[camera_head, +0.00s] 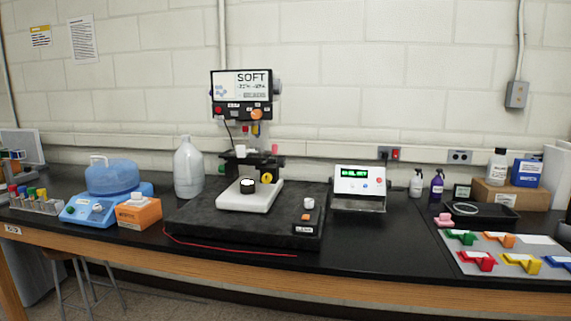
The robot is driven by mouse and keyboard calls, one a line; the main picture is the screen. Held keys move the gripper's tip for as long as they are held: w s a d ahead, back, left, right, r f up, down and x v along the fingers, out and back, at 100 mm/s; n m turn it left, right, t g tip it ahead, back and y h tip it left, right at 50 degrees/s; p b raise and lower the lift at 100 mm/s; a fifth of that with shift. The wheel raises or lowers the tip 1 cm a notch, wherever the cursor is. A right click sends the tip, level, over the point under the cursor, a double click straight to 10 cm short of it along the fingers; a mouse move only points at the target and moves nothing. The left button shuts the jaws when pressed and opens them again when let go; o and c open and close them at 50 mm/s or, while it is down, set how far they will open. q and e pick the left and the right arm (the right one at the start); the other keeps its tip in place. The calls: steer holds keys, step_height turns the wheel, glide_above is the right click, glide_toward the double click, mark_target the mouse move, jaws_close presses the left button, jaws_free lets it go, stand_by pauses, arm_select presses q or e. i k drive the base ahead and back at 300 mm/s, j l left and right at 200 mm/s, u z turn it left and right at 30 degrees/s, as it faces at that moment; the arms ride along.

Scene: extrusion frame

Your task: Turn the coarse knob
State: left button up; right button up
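A microscope-like instrument stands on a black slab (190,219) in the middle of the bench. Its screen (240,83) reads "SOFT". Several knobs show on it: an orange knob (256,114) under the screen, a yellow round knob (267,178) beside the stage, a grey knob (278,87) at the screen's right side, and a pale knob (308,202) on the slab's right part with an orange piece (306,216) below it. The labels are too small to tell which is the coarse knob. Neither of my grippers is in view.
A blue device with a domed lid (112,177), an orange box (139,214) and a white jug (188,168) stand left. A display unit (359,187) stands right of the slab. Coloured clips (478,261) lie far right. A red cord (230,249) runs along the slab's front.

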mark_target(281, 161)
steer(key=l+u, duration=0.1)
steer(key=l, duration=0.3)
steer(key=i+j, duration=0.1)
steer(key=j, duration=0.35)
steer(key=i+j+z, duration=0.15)
steer(key=j+z, duration=0.15)
steer(key=z, duration=0.15)
steer(key=i+j+z, duration=0.1)
steer(key=j+z, duration=0.3)
